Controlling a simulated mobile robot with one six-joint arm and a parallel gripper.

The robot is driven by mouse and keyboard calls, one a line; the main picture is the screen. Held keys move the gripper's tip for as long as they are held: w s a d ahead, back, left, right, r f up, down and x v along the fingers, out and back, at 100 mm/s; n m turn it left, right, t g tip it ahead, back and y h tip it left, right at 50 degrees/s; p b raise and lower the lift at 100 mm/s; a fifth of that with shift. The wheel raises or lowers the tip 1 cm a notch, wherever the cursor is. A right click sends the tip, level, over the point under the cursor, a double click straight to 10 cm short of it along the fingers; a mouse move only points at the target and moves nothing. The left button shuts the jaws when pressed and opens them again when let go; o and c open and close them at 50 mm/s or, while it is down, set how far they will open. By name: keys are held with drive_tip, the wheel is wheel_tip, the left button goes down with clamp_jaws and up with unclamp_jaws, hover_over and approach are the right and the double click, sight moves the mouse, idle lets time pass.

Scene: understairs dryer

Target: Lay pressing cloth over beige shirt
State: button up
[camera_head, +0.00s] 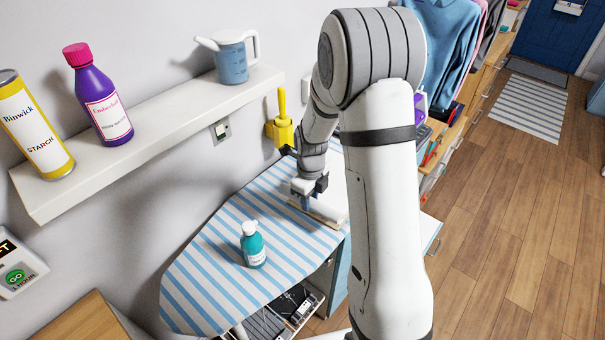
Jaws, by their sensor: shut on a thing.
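My gripper (307,200) points down at the far end of the blue-and-white striped ironing board (215,265). It is shut on a pale cloth, which looks like the pressing cloth (333,205). The cloth lies at or just above the board, partly hidden by my gripper and arm. A thin beige edge shows at its near side; I cannot tell whether this is the beige shirt, and no other part of a beige shirt is clear.
A teal bottle (252,246) stands on the board, nearer than my gripper. A wall shelf (150,135) holds a starch can (32,125), a purple bottle (98,95) and a blue jug (231,60). Hanging clothes (448,45) are behind my arm. The wooden floor (510,220) at right is clear.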

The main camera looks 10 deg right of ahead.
drive_tip(key=shift+w+a, duration=0.2)
drive_tip(key=shift+a+r, duration=0.1)
drive_tip(key=shift+a, duration=0.1)
drive_tip(key=shift+d+b, duration=0.1)
drive_tip(key=shift+b, duration=0.25)
wheel_tip(320, 180, down, 7)
drive_tip(key=b, duration=0.5)
drive_tip(key=shift+r, duration=0.15)
drive_tip(key=o, duration=1)
drive_tip(key=shift+o, duration=0.2)
